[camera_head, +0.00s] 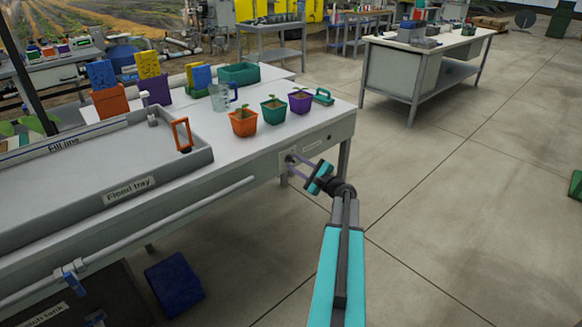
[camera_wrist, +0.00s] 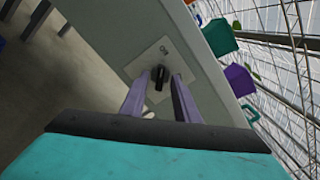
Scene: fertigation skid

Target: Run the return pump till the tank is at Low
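A pale switch plate (camera_head: 288,160) is on the bench's front face at its right end. In the wrist view the plate (camera_wrist: 140,65) carries a black knob (camera_wrist: 158,76) and small dark lettering too small to read. My gripper (camera_head: 296,163) reaches this plate. In the wrist view my gripper (camera_wrist: 159,82) is open, with one finger on each side of the knob and gaps seeming to show between. The tank (camera_head: 85,300) is at the lower left under the bench, its label partly cut off. Its level is not readable.
A flood tray (camera_head: 125,196) with a Fill line label lies on the bench. An orange-framed piece (camera_head: 182,135) stands at its edge. Orange, teal and purple plant pots (camera_head: 243,122) stand above the switch.

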